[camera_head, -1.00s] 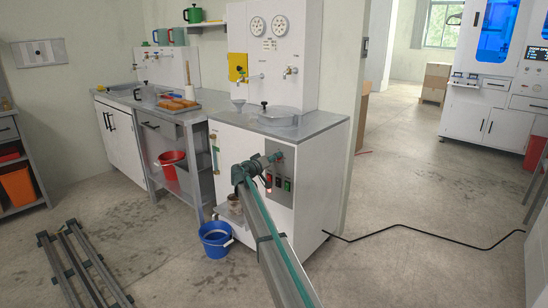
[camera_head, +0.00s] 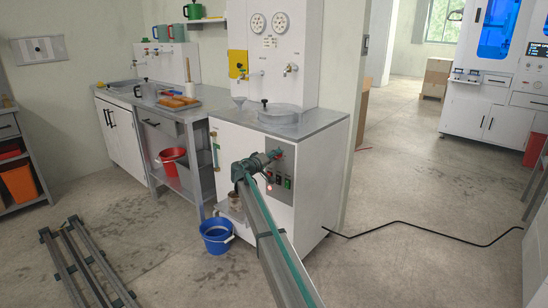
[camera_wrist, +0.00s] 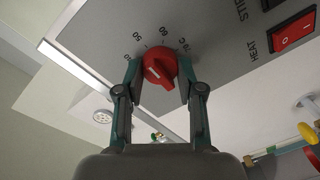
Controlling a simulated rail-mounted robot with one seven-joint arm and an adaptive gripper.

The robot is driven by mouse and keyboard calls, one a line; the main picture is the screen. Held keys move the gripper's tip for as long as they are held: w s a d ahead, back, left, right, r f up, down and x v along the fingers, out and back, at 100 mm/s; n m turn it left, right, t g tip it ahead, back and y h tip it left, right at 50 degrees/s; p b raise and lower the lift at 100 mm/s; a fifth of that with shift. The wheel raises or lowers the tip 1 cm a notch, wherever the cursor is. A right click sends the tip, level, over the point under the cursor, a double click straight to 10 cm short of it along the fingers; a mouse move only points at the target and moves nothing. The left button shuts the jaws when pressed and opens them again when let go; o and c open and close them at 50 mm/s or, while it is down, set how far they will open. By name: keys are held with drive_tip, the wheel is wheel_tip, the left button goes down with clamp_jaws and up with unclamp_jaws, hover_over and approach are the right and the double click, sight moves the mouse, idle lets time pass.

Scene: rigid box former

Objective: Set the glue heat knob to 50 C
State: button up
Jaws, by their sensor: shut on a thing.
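The red glue heat knob (camera_wrist: 165,58) is on the grey panel in the wrist view. Its short white pointer mark faces lower left. Printed numbers run around its upper side, including 50 (camera_wrist: 138,36) and 60 (camera_wrist: 163,30); the mark does not clearly line up with 50. My gripper (camera_wrist: 160,78) has one finger on each side of the knob and is shut on it. In the head view my gripper (camera_head: 271,157) is at the grey control panel (camera_head: 289,164) on the white cabinet; the knob is hidden there.
A red rocker switch (camera_wrist: 294,32) labelled HEAT is right of the knob. A lidded pot (camera_head: 281,115) stands on the cabinet top. A blue bucket (camera_head: 215,238) is on the floor beside the cabinet, and a black cable (camera_head: 420,224) crosses the open floor at right.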

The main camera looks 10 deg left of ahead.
drive_tip(key=o, duration=1.1)
drive_tip(key=shift+o, duration=0.2)
drive_tip(key=v, duration=1.2)
